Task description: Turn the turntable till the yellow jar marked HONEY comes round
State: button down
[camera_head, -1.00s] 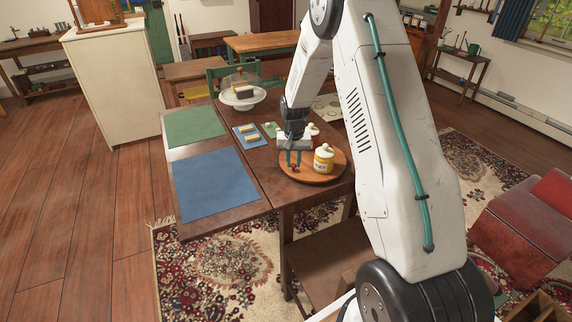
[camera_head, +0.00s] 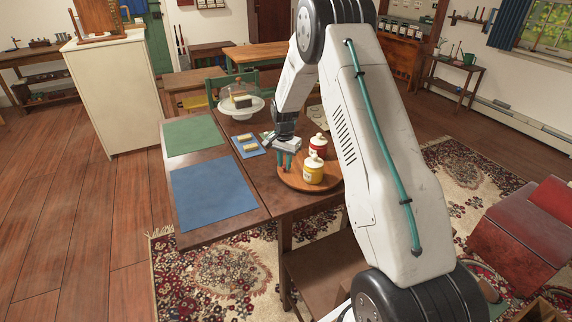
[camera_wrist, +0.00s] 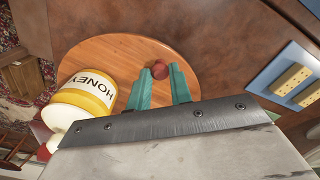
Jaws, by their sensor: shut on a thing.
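The round wooden turntable (camera_head: 290,182) lies on the brown table. It fills the middle of the wrist view (camera_wrist: 125,55). The yellow jar (camera_head: 313,173) with a white lid stands near its front edge; in the wrist view its HONEY label (camera_wrist: 97,83) is readable at left. A red jar (camera_head: 318,146) with a white lid stands behind it; only a bit of red shows at the lower left of the wrist view. My gripper (camera_head: 284,164) is at the turntable's left side, its teal fingers (camera_wrist: 161,85) shut on a small reddish-brown knob (camera_wrist: 159,71).
A blue tray (camera_head: 248,145) with yellow blocks sits left of the turntable. Blue (camera_head: 212,192) and green (camera_head: 193,135) mats cover the table's left part. A glass-domed stand (camera_head: 242,106) is at the back. A chair (camera_head: 325,272) stands by the near side.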

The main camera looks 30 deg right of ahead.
jog(key=shift+w+d+m, duration=0.35)
jog(key=shift+w+m, duration=0.4)
jog(key=shift+m, duration=0.1)
jog(key=shift+w+d+m, duration=0.35)
jog(key=shift+w+m, duration=0.35)
jog(key=shift+m, duration=0.15)
jog(key=shift+w+d+m, duration=1.05)
jog(key=shift+w+m, duration=0.1)
jog(key=shift+m, duration=0.55)
jog(key=shift+w+d+m, duration=0.45)
jog(key=shift+d+m, duration=0.3)
jog(key=shift+m, duration=0.2)
jog(key=shift+w+d+m, duration=0.4)
jog(key=shift+d+m, duration=0.35)
jog(key=shift+m, duration=0.2)
jog(key=shift+w+d+m, duration=0.25)
jog(key=shift+d+m, duration=0.85)
jog(key=shift+m, duration=0.2)
jog(key=shift+d, duration=0.1)
jog(key=c, duration=1.3)
grip_release()
jog(key=shift+o, duration=0.2)
jog(key=shift+r, duration=0.15)
notch_tip(320, 180, up, 8)
jog(key=shift+f, duration=0.2)
